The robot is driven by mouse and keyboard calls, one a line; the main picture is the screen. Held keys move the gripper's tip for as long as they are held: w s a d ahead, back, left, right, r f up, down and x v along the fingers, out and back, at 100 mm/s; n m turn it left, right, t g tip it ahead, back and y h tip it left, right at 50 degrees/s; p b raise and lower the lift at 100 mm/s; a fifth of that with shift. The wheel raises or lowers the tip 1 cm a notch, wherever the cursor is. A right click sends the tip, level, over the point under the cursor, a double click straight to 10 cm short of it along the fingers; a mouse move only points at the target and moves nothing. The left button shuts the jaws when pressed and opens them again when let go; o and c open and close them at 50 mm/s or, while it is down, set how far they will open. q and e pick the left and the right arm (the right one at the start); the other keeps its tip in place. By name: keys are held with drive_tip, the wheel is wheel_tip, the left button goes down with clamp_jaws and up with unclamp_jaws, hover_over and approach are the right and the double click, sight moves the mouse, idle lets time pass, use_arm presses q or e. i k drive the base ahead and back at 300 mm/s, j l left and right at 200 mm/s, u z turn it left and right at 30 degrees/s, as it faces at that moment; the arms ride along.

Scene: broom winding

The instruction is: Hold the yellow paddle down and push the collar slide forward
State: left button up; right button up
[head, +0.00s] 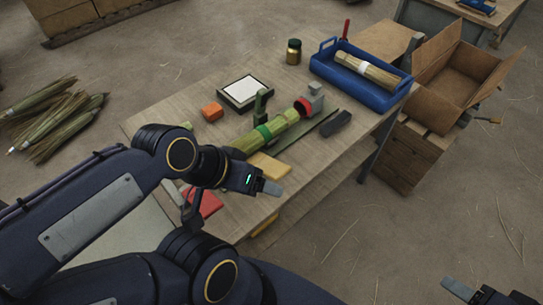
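A flat yellow paddle (270,167) lies at the front edge of the table, with a red paddle (205,204) to its left. A straw bundle with a green band (264,131) lies behind it. A red collar (303,107) sits at the bundle's far right end, against a grey block (315,97). My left gripper (271,188) is just in front of the yellow paddle in the picture; contact cannot be told, nor whether its fingers are apart. My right gripper (478,294) is at the bottom right corner, away from the table and partly cut off.
A dark bar (336,124) lies right of the bundle. A green upright (261,103), orange block (212,111), white-topped pad (245,90) and jar (293,52) stand behind. A blue tray (324,68) holds another bundle. An open carton (421,103) stands right.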

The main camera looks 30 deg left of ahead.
sight(311, 103)
drive_tip(key=i+l+u, duration=0.1)
drive_tip(key=i+l, duration=0.35)
drive_tip(key=i, duration=0.15)
drive_tip(key=i+l+u, duration=0.15)
drive_tip(key=i+l, duration=0.3)
drive_tip(key=i, duration=0.15)
drive_tip(key=i+l+u, duration=0.15)
drive_tip(key=u, duration=2.05)
